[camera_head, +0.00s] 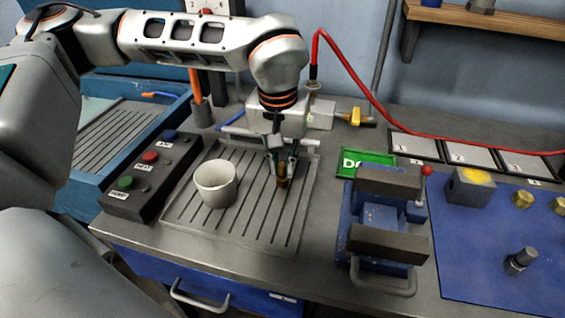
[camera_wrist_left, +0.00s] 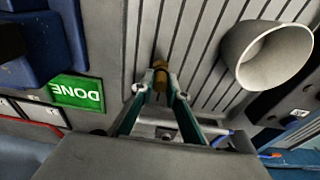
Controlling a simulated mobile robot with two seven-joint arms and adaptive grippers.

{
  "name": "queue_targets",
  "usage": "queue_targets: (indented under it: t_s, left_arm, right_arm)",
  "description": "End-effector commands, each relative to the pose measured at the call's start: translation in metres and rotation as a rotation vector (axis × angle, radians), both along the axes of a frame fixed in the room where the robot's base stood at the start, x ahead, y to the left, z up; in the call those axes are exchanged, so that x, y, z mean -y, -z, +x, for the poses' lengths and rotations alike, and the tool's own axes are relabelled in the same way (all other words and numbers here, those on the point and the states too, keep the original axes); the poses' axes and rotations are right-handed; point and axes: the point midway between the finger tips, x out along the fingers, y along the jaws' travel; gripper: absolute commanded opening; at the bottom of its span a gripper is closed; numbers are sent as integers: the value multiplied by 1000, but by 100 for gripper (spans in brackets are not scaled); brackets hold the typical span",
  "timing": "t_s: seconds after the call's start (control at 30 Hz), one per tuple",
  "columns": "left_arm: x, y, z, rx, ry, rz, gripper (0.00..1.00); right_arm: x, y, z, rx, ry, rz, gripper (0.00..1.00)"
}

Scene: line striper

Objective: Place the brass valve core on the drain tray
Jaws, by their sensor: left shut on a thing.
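The brass valve core (camera_head: 283,180) is a small brown-gold cylinder held at the tips of my left gripper (camera_head: 281,168). In the left wrist view the valve core (camera_wrist_left: 160,74) sits between the two fingertips (camera_wrist_left: 158,88), and the gripper is shut on it. The drain tray (camera_head: 253,220) is a grey ribbed plate on the bench. The gripper and core are over the tray's right part. I cannot tell whether the core touches the ribs. My right gripper is not in view.
A white cup (camera_head: 216,183) stands on the tray's left part. A button box (camera_head: 150,172) is to the left. A blue vise (camera_head: 382,225) and a green DONE sign (camera_head: 366,163) are to the right. A red hose (camera_head: 375,97) runs behind.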

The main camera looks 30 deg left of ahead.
Motion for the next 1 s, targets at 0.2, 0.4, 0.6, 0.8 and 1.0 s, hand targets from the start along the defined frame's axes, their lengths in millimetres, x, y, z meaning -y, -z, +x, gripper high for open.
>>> queue_targets:
  t_s: [0.2,0.4,0.6,0.8,1.0]
  left_arm:
    - [0,3,0,0,0,1,31]
    - [0,3,0,-1,0,1,31]
    - [0,-4,0,1,0,-1,31]
    - [2,-37,-4,5,0,-1,31]
    - [3,-79,-11,5,0,0,31]
  right_arm:
    - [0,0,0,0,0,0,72]
    - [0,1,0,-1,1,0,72]
    - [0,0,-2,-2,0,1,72]
    - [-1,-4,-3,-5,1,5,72]
    - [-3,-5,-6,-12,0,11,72]
